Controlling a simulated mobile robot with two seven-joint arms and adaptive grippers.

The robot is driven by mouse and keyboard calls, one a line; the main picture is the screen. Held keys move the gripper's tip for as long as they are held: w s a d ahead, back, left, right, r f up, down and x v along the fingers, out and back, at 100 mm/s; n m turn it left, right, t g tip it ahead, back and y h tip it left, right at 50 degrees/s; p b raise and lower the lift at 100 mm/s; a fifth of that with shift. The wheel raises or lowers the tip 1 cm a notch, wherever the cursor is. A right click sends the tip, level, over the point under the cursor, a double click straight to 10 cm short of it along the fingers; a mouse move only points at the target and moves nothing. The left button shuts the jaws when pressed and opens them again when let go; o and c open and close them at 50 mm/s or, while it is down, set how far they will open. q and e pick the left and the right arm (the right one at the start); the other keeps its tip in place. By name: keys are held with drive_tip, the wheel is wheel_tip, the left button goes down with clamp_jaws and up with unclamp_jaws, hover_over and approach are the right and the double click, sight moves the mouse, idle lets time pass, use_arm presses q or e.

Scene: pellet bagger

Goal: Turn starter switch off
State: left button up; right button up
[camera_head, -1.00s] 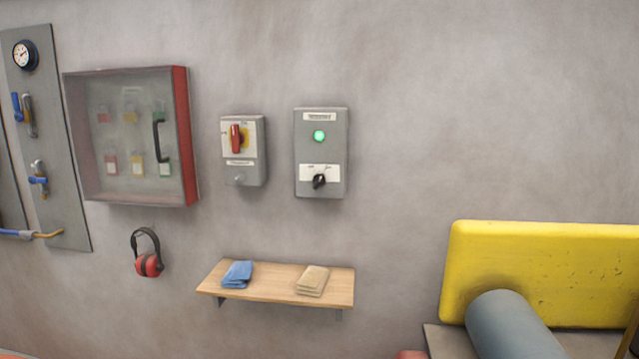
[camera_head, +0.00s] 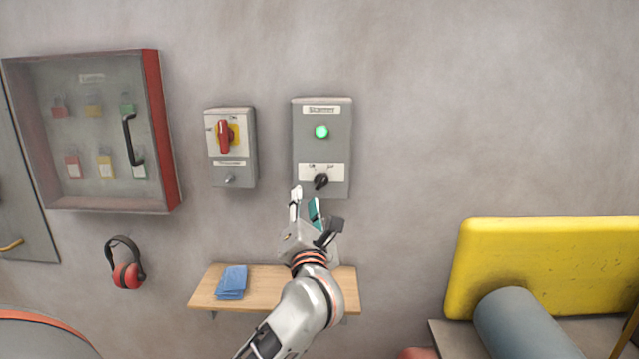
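The starter box (camera_head: 338,115) is a grey wall box with a lit green lamp (camera_head: 321,132) near its top. Below the lamp, a black rotary switch (camera_head: 321,181) sits on a white label plate, its lettering too small to read surely. My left gripper (camera_head: 306,204) is raised just below the switch, fingers pointing up and spread apart, with a teal pad showing on one. It looks open and empty. I cannot tell whether a fingertip touches the lower part of the box. My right gripper is not in view.
A grey isolator box (camera_head: 245,170) with a red handle (camera_head: 224,137) is mounted left of the starter box. A red-sided lockout cabinet (camera_head: 160,130) hangs further left. A shelf (camera_head: 205,292) holds a blue cloth (camera_head: 232,282). A yellow machine part (camera_head: 550,260) stands right.

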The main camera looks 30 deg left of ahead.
sight(320, 185)
use_arm(q)
drive_tip(key=w+h, duration=0.1)
drive_tip(key=w, duration=0.2)
drive_tip(key=w+a+h, duration=0.1)
drive_tip(key=w, duration=0.2)
drive_tip(key=w+a+n+h+p, duration=0.1)
drive_tip(key=w, duration=0.2)
drive_tip(key=shift+r+g, duration=0.15)
drive_tip(key=shift+g, duration=0.15)
clamp_jaws()
